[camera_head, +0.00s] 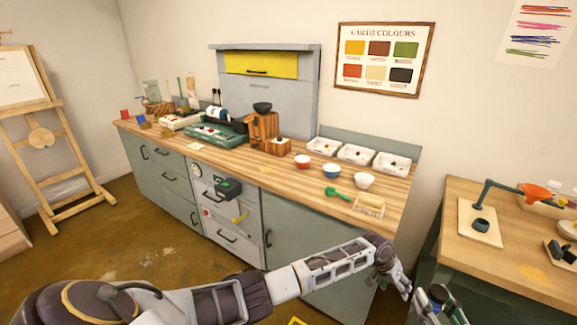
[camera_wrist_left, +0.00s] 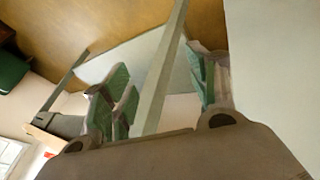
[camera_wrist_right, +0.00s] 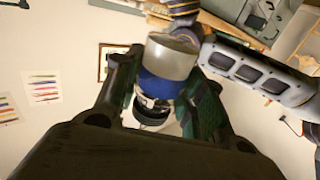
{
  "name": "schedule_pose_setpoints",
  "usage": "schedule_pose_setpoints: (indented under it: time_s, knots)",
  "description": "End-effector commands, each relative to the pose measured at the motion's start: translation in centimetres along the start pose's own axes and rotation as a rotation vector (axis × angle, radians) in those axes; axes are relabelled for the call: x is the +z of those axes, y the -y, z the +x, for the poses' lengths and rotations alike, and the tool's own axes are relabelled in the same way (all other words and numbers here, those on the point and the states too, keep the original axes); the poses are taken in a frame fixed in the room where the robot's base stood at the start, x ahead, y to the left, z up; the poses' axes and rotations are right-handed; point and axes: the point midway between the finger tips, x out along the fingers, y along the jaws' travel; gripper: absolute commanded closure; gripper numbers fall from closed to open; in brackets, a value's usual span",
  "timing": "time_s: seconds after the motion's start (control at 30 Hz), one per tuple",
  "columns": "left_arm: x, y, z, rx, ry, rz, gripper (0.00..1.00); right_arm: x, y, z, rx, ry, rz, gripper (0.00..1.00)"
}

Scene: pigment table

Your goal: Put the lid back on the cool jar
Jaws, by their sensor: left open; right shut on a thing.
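My right gripper (camera_wrist_right: 165,95) is shut on a blue and silver cylinder (camera_wrist_right: 165,62), which looks like a jar. It has a blue band, a pale silver end and a dark end. Whether a lid is on it cannot be told. In the head view the right gripper (camera_head: 438,302) is at the bottom edge, right of centre. My left gripper (camera_head: 403,287) is beside it, at the end of the arm crossing from the left. In the left wrist view the left gripper (camera_wrist_left: 162,85) is open with nothing seen between its green pads. No separate lid can be made out.
A second table (camera_head: 535,270) stands at the right.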

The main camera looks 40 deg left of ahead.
Motion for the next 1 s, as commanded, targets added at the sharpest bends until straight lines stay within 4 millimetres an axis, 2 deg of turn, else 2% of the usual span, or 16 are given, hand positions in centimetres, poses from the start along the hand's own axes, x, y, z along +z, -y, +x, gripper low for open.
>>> schedule_pose_setpoints:
  time_s: [0.03, 0.2, 0.37, 0.57, 0.77, 1.0]
  knots:
    - [1.0, 1.1, 1.1, -0.008, 0.000, -0.013, 0.41, -0.1, 0.0, 0.0, 0.000, -0.001, 0.000, 1.00]
    - [4.0, 4.7, 4.0, -0.041, -0.013, -0.043, 0.41, -0.1, 0.0, 0.0, 0.000, -0.001, 0.000, 1.00]
    - [7.3, 8.0, 6.5, -0.076, -0.020, -0.064, 0.41, -0.1, 0.0, 0.0, 0.000, -0.001, 0.000, 1.00]
    - [12.2, 12.1, 9.5, -0.125, -0.020, -0.084, 0.41, -0.1, 0.0, 0.0, 0.000, -0.001, 0.000, 1.00]
    - [17.9, 15.9, 12.0, -0.175, -0.014, -0.095, 0.41, -0.1, 0.0, 0.0, 0.000, -0.001, 0.000, 1.00]
    - [25.6, 20.1, 14.3, -0.236, 0.005, -0.095, 0.41, -0.1, 0.0, 0.0, 0.000, -0.001, 0.000, 1.00]
